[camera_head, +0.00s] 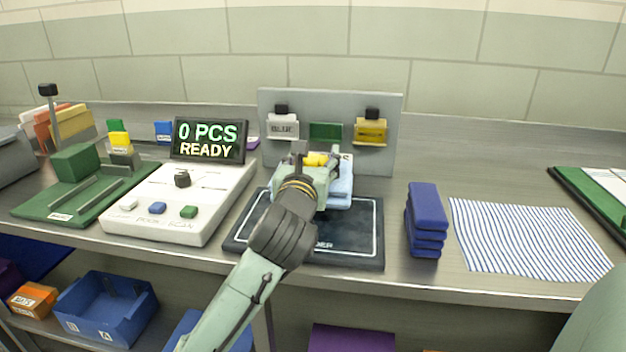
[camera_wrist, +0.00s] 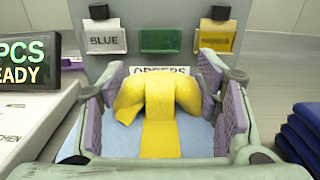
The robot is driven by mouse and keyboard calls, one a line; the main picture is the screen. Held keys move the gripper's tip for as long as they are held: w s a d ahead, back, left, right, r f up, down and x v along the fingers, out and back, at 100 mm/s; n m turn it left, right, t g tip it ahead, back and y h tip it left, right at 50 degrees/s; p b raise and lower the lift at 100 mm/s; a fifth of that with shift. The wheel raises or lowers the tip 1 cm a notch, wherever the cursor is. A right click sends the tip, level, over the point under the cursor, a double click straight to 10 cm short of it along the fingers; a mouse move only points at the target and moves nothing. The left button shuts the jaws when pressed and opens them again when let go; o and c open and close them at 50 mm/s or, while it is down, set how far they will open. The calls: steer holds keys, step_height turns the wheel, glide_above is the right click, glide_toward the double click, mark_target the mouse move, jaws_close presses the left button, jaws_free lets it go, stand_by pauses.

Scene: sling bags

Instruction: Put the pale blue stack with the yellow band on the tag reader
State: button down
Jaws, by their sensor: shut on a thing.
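The pale blue stack (camera_head: 342,188) with a yellow band is at the tag reader (camera_head: 355,235), a dark flat pad with a white outline. It is over the pad's back part; I cannot tell whether it touches the surface. In the wrist view the stack (camera_wrist: 195,138) lies between my fingers, with the yellow band (camera_wrist: 158,120) looped on top. My gripper (camera_head: 318,170) is shut on the yellow band's loop, its two padded fingers on either side in the wrist view (camera_wrist: 160,100). My arm hides part of the pad's left and front.
A dark blue stack (camera_head: 425,220) and a striped cloth (camera_head: 525,238) lie to the right. A grey panel (camera_head: 390,110) with hanging tags stands behind the pad.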

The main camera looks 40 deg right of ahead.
steer(key=shift+f, duration=2.05)
steer(key=shift+f, duration=0.2)
steer(key=c, duration=0.6)
jaws_free()
steer(key=shift+o, duration=0.2)
